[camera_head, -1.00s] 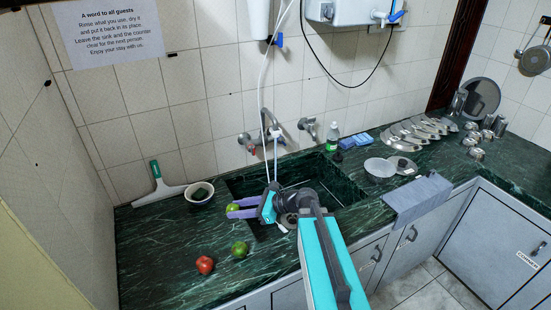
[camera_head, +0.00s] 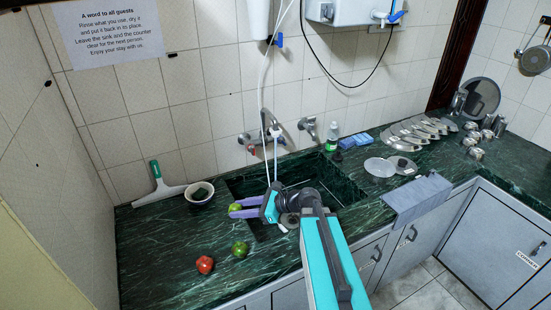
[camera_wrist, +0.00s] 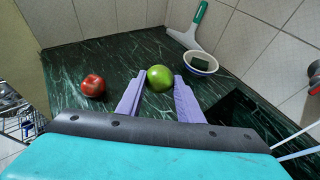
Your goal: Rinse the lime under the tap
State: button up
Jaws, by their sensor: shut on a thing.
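My gripper (camera_head: 234,210) is shut on the lime (camera_head: 235,208), holding it between purple fingers at the left edge of the sink (camera_head: 345,187). In the wrist view, the lime (camera_wrist: 159,78) sits between the fingertips of my gripper (camera_wrist: 160,86). The tap (camera_head: 275,137) is on the wall behind the sink, to the right of the lime. A white hose hangs down by it.
A red fruit (camera_head: 205,265) and another green fruit (camera_head: 240,249) lie on the front left counter. A bowl with a dark green sponge (camera_head: 199,192) and a squeegee (camera_head: 160,190) stand at the back left. Lids (camera_head: 380,167) and a soap bottle (camera_head: 332,137) are right of the sink.

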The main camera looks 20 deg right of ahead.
jog(key=shift+w+a, duration=0.15)
jog(key=shift+a, duration=0.25)
dwell(0.5)
dwell(1.4)
jog(key=shift+w+f+b, duration=0.15)
jog(key=shift+f+b, duration=0.35)
jog(key=shift+b, duration=0.3)
jog(key=shift+w+d+f+b, duration=0.15)
jog(key=shift+w+b, duration=0.05)
jog(key=shift+b, duration=0.75)
jog(key=shift+w+b, duration=0.15)
jog(key=shift+b, duration=0.9)
jog(key=shift+b, duration=1)
jog(key=shift+r+b, duration=0.2)
jog(key=shift+b, duration=0.65)
